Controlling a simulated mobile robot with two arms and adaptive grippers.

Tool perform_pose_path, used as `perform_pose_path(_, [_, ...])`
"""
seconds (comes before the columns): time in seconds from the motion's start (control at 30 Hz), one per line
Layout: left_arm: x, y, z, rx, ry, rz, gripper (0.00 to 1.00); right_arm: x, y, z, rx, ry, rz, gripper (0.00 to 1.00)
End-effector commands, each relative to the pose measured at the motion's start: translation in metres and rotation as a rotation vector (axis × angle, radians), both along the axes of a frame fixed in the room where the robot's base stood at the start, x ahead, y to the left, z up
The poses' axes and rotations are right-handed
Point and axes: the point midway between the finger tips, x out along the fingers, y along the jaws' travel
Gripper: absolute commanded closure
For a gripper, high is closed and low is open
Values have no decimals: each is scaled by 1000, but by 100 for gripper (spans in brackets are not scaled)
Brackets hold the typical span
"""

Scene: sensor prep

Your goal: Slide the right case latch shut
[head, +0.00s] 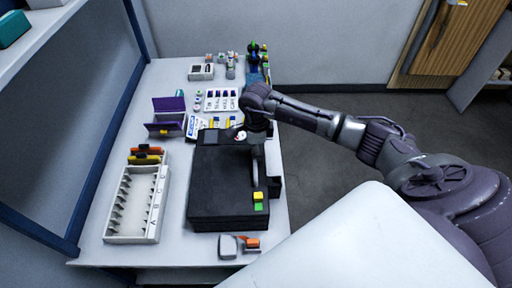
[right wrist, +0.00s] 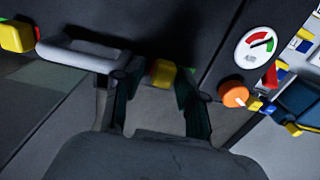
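The black case (head: 225,185) lies on the table with its handle side to the right. One yellow latch (head: 258,196) with a green patch beside it shows at the near right edge; it also appears at the far left in the right wrist view (right wrist: 17,36). Another yellow latch (right wrist: 163,73) is beyond the handle (right wrist: 80,53). My right gripper (right wrist: 155,88) is open, its fingers on either side of this latch with apparent gaps; contact cannot be told. In the head view the right gripper (head: 257,143) hides that latch. My left gripper is out of view.
A round gauge (right wrist: 257,47) and an orange knob (right wrist: 233,95) are close to the right finger. A white slotted rack (head: 136,203) stands left of the case. Small grey and orange parts (head: 238,244) lie in front. Labelled trays and several small items stand behind.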

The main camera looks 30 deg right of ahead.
Motion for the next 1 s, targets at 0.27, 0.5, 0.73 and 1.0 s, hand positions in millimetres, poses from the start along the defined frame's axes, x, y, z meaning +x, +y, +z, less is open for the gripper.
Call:
perform_pose_path(0.27, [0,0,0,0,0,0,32,-1,2,0,5,3,4,52])
perform_pose_path(0.5, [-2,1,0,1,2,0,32,1,2,12,5,-1,4,52])
perform_pose_path(0.73, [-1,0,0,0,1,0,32,1,0,47,2,-2,3,52])
perform_pose_path(1.0, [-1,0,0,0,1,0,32,1,0,76,2,1,1,52])
